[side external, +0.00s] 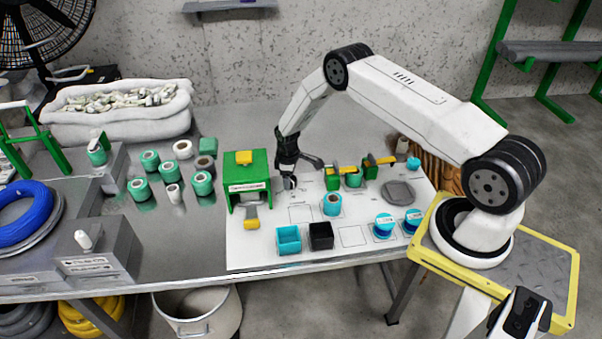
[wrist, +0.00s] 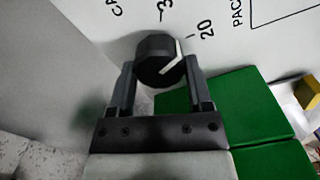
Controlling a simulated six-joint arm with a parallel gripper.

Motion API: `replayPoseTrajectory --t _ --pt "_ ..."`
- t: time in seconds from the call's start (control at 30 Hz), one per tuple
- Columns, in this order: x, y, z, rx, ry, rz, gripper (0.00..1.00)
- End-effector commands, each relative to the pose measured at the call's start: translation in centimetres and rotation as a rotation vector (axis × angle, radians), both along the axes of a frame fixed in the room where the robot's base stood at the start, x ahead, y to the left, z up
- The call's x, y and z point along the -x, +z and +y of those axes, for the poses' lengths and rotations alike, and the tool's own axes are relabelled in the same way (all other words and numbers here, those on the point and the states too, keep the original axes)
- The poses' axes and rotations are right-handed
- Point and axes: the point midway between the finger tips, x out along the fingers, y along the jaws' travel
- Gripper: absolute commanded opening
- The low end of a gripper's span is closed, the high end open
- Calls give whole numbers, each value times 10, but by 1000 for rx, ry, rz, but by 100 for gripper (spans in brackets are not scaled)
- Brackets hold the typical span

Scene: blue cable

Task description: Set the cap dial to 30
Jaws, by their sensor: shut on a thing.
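The cap dial (wrist: 158,62) is a round black knob with a white pointer line, on a white panel in the wrist view. The pointer is toward the upper right, close to the tick beside the printed 20 (wrist: 206,30). A partly cut-off number beginning with 3 (wrist: 167,10) is printed above the knob. My gripper (wrist: 158,78) is shut on the dial, one finger on each side. In the side external view my gripper (side external: 289,181) is down at the white board, left of its middle; the dial is mostly hidden there.
A green block press with a yellow handle (side external: 247,183) stands just left of my gripper. Cyan and black bins (side external: 289,240) are in front. Small green-and-yellow fixtures (side external: 352,175) are to the right. Several teal spools (side external: 150,162) stand on the metal table at left.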

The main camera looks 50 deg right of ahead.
Motion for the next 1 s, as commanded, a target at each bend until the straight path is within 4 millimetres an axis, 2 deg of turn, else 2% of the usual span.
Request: replayPoseTrajectory --t 0.6,1.0 --pt "2 0 1 -1 536 1 6" --pt "2 0 1 0 665 1 6"
